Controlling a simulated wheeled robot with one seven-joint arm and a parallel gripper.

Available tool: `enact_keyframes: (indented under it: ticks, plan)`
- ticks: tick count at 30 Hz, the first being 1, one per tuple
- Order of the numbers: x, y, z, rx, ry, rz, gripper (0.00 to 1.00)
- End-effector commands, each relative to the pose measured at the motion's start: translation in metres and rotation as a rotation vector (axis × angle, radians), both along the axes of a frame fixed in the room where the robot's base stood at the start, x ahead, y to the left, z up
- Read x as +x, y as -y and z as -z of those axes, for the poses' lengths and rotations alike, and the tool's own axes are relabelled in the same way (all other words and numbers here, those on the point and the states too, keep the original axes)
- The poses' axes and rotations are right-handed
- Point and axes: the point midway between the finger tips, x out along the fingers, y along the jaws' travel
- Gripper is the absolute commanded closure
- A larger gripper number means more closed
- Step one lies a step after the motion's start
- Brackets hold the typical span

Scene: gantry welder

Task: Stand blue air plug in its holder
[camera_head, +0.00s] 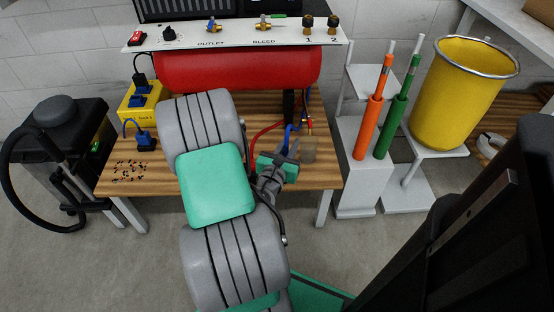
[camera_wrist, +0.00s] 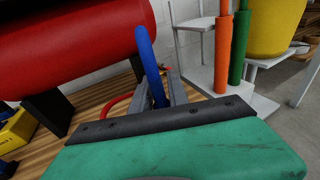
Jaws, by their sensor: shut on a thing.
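My gripper (camera_head: 289,150) is over the right part of the wooden bench, in front of the red tank. In the wrist view its two grey fingers (camera_wrist: 161,92) are shut on the blue air plug (camera_wrist: 159,98). A thick blue hose (camera_wrist: 147,52) rises from the plug and bends up and away. In the head view the blue hose (camera_head: 288,138) shows just behind the fingers; the plug's lower end is hidden. A small brownish cup-like piece (camera_head: 309,151), perhaps the holder, stands on the bench just right of the fingers. I cannot tell whether the plug touches it.
The red tank (camera_head: 235,69) lies behind, under a panel (camera_head: 140,41) with valves and knobs. A red hose (camera_head: 264,136) lies beside my gripper. A yellow box (camera_head: 133,106) is at left. Orange (camera_head: 368,128) and green (camera_head: 391,129) torches and a yellow bucket (camera_head: 455,95) stand at right.

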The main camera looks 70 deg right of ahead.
Motion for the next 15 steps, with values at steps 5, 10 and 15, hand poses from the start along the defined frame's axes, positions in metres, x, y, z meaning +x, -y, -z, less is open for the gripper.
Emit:
enact_keyframes:
  ticks: [5, 10, 15]
  plan:
    - [0.034, 0.036, 0.033, 0.000, 0.001, 0.000, 1.00]
    - [0.053, 0.056, 0.066, 0.001, -0.001, 0.001, 1.00]
    - [0.062, 0.066, 0.079, 0.000, -0.001, 0.001, 1.00]
